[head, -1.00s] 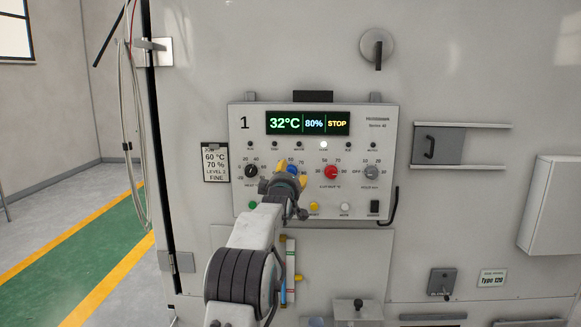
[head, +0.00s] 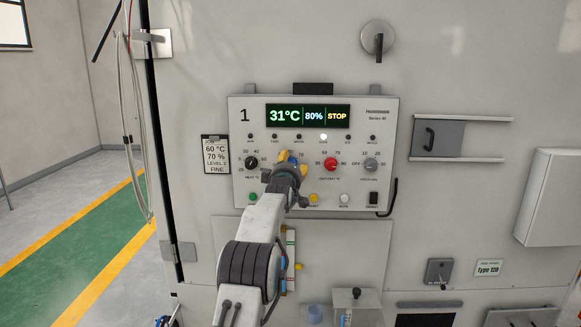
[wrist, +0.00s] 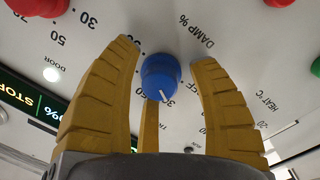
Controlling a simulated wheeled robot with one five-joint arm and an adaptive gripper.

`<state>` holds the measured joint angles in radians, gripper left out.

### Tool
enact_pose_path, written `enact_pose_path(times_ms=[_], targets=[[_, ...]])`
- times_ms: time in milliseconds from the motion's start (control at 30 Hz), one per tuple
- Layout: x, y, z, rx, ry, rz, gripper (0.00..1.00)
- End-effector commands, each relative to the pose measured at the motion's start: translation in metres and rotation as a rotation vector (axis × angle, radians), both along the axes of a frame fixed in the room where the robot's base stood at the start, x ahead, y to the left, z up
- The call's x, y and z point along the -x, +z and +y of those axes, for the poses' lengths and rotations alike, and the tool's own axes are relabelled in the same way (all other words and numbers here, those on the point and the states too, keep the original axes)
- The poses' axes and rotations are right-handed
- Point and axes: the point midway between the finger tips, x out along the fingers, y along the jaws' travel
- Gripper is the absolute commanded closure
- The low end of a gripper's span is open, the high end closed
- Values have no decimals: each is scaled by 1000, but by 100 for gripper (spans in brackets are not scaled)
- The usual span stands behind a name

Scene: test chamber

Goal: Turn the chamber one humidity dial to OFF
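The chamber one control panel (head: 240,125) carries a large "1" and a display (head: 307,116) reading 31°C, 80% and STOP. The humidity dial is the blue knob (wrist: 160,78), labelled DAMP % in the wrist view. Its white pointer line faces the lower right there, near a partly hidden number. In the head view my gripper (head: 288,162) covers most of this dial. In the wrist view my gripper's yellow fingers (wrist: 165,56) are spread around the knob, with visible gaps at the side fingers. Whether the rear finger touches it is unclear.
A black dial (head: 252,163) is left of the gripper; a red dial (head: 331,164) and grey dial (head: 371,165) are right. Coloured buttons line the panel below. A card (head: 216,155) hangs at left, and a black hook handle (head: 392,195) is at right.

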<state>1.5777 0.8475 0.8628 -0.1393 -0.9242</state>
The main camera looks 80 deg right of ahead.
Motion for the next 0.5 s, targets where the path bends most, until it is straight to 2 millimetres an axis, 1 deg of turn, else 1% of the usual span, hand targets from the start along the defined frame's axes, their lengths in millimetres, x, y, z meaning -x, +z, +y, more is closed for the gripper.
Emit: enact_pose_path(times_ms=[33,67,500], targets=[[0,0,0,0,0,0,51],[0,0,0,0,0,0,53],[0,0,0,0,0,0,93]])
